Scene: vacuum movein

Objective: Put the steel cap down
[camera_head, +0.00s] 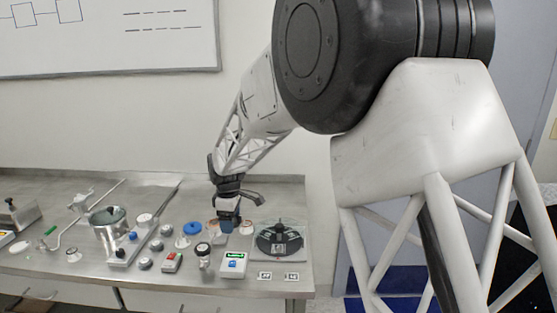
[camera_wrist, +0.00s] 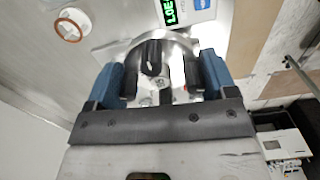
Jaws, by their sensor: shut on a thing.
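My gripper (camera_wrist: 160,80) is shut on a round steel piece with a black knob, which appears to be the steel cap (camera_wrist: 176,42). The cap sits between the two blue finger pads in the wrist view. In the head view my gripper (camera_head: 228,222) points down low over the right part of the steel bench (camera_head: 120,272). The cap is hidden there by the fingers, and I cannot tell whether it touches anything below.
A white box with a green display (camera_head: 234,263) stands in front of my gripper. A dark round device (camera_head: 279,240) is close on its right. A blue-topped piece (camera_head: 192,229), several small caps and a steel pot (camera_head: 108,232) stand to the left.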

